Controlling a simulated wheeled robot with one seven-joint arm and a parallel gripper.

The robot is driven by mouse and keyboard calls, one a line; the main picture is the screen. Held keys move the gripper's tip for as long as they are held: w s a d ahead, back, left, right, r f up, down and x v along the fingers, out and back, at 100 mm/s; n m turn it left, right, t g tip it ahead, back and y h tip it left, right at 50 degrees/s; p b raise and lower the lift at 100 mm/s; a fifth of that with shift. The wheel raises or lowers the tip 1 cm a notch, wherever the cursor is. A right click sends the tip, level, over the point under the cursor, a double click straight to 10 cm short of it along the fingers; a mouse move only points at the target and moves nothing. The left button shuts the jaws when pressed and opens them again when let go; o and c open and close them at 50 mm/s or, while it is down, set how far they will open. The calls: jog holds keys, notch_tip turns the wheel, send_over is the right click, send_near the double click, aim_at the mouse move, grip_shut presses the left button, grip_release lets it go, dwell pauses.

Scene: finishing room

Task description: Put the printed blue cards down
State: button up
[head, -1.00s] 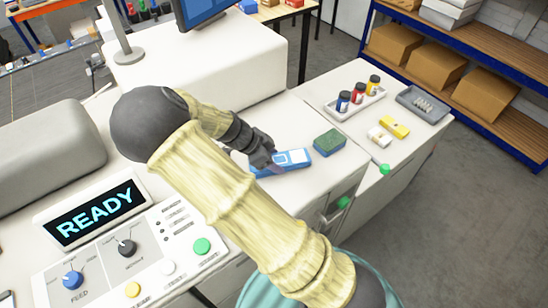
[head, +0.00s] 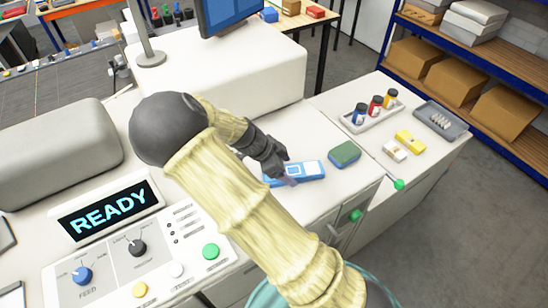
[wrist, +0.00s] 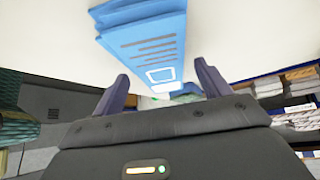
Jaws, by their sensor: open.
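The printed blue cards (head: 308,170) form a stack with white panels. They lie on the white machine top, just left of a green block. My gripper (head: 284,178) is at the left end of the stack, with its fingers close to the surface. In the wrist view the blue cards (wrist: 148,35) lie beyond and between my open fingers (wrist: 160,85). No card is seen clamped. Whether a finger touches the stack cannot be told. My arm hides part of the surface on the near side.
The green block (head: 344,153) sits close on the right. Further right are a tray of small bottles (head: 373,112), a yellow block (head: 410,141), a white block (head: 394,151) and a grey tray (head: 441,120). A READY display (head: 108,211) and control panel (head: 165,254) stand at front left.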

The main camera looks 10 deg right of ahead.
jog(key=b+v, duration=0.3)
jog(key=v, duration=0.8)
jog(key=s+d+f+n+y, duration=0.1)
jog(key=d+n, duration=0.1)
jog(key=s+d+f+n+y, duration=0.1)
jog(key=s+d+n, duration=0.1)
jog(key=s+d+f+n+y, duration=0.1)
jog(key=d+n+y, duration=0.1)
jog(key=shift+s+f+g, duration=0.3)
jog(key=shift+g, duration=0.1)
jog(key=s+n+y, duration=0.1)
jog(key=s+n, duration=0.1)
jog(key=s+d+n+t+y, duration=0.1)
jog(key=n, duration=0.1)
jog(key=shift+s+d+r+n, duration=0.1)
jog(key=shift+s+d+n, duration=0.1)
jog(key=shift+s+n, duration=0.2)
jog(key=s+n, duration=0.1)
jog(key=n, duration=0.1)
jog(key=s+r+n+t, duration=0.1)
jog(key=s+n, duration=0.1)
jog(key=s+d+r+n+t+y, duration=0.1)
jog(key=s+n, duration=0.1)
jog(key=n, duration=0.1)
jog(key=shift+s+d, duration=0.1)
jog(key=shift+s, duration=0.05)
